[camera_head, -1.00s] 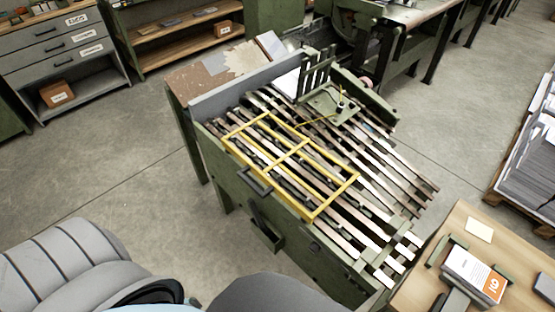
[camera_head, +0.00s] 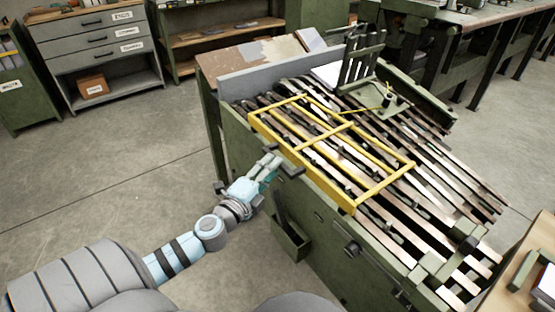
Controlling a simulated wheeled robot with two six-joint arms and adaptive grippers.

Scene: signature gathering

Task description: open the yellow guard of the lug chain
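The yellow guard (camera_head: 383,188) is a rectangular frame with crossbars. It lies low over the slatted metal bars of the lug chain (camera_head: 448,190), along the near side of the green machine. A dark handle (camera_head: 292,168) sits at the guard's near edge. My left gripper (camera_head: 274,163) is beside this handle, with its pale fingers pointing at it. I cannot tell whether the fingers touch the handle or how far apart they are. My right gripper is not in view.
A green bin (camera_head: 290,242) hangs on the machine's near side, below my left gripper. A wooden table (camera_head: 535,262) stands at the right edge. Drawers and shelves (camera_head: 95,55) stand at the back left. The concrete floor at left is clear.

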